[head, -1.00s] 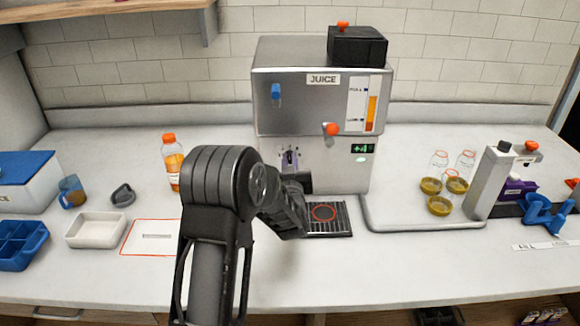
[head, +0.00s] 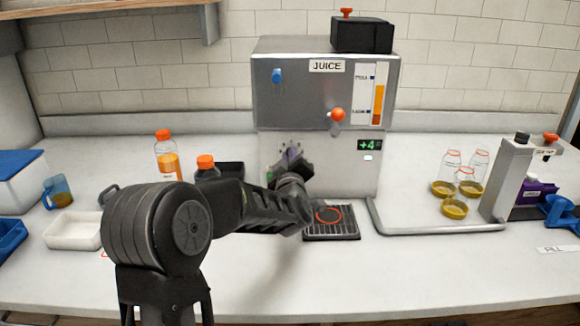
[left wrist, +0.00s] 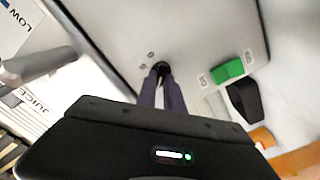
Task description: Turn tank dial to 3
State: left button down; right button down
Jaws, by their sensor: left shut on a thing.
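The steel juice machine (head: 270,110) stands at the back of the counter with a lit green display (head: 367,145) reading +4. My left gripper (left wrist: 162,78) reaches the lower front panel and is shut on a small dark knob (left wrist: 160,66), which I take to be the tank dial. Marks show on the panel beside the knob, but they are too small to read. In the head view my gripper and wrist (head: 290,165) cover the knob, so its setting is hidden. My right gripper is not in view.
An orange-handled tap (head: 337,115) sticks out above and right of my gripper. A black drip grate (head: 331,233) lies below. Bottles with orange caps (head: 163,136) stand left. The front counter is mostly clear.

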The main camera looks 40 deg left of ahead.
pick_arm(q)
jog(key=shift+f, duration=0.1)
dwell(0.3)
jog(key=c, duration=1.5)
grip_release()
jog(key=shift+o, duration=0.2)
jog(key=shift+s, duration=0.1)
jog(key=v, duration=0.7)
jog(key=shift+s+d, duration=0.25)
